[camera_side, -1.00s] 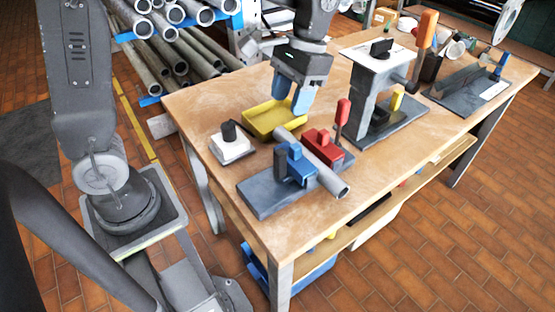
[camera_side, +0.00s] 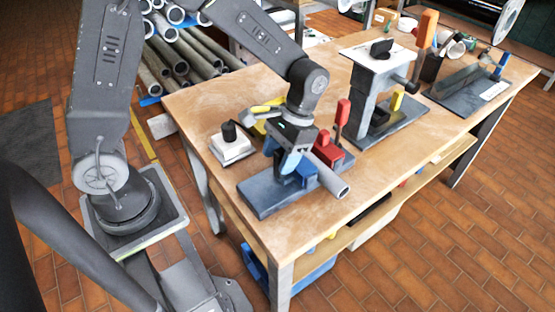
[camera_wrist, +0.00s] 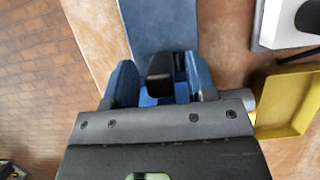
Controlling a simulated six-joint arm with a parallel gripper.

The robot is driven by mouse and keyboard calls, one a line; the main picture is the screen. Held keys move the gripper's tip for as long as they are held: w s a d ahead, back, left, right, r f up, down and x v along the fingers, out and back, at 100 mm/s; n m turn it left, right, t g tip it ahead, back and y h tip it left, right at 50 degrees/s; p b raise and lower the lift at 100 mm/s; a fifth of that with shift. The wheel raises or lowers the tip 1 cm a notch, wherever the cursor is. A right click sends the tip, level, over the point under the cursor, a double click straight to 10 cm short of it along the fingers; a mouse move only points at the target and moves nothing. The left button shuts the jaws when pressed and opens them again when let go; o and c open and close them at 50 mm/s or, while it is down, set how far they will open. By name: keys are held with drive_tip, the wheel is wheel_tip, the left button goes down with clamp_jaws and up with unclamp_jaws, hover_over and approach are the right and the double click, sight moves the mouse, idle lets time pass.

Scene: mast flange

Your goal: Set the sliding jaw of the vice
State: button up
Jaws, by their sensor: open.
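The vice stands on a blue-grey base plate (camera_side: 263,198) at the near edge of the bench. Its blue sliding jaw (camera_side: 306,172) is partly hidden by my gripper (camera_side: 280,157) in the side view. A red block (camera_side: 327,150) with an upright red handle stands across a grey pipe (camera_side: 335,184). In the wrist view, the open blue fingers of my gripper (camera_wrist: 161,82) stand on either side of the jaw's dark post (camera_wrist: 161,66), with blue jaw surface (camera_wrist: 158,98) below it. I cannot tell whether the fingers touch it.
A white block with a black knob (camera_side: 230,145) stands left of the vice. A yellow tray (camera_side: 258,109) lies behind, partly hidden by my arm. The bench's front left corner is clear.

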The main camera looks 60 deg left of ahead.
drive_tip(key=shift+x, duration=0.85)
drive_tip(key=shift+c, duration=0.3)
drive_tip(key=shift+r, duration=0.1)
clamp_jaws()
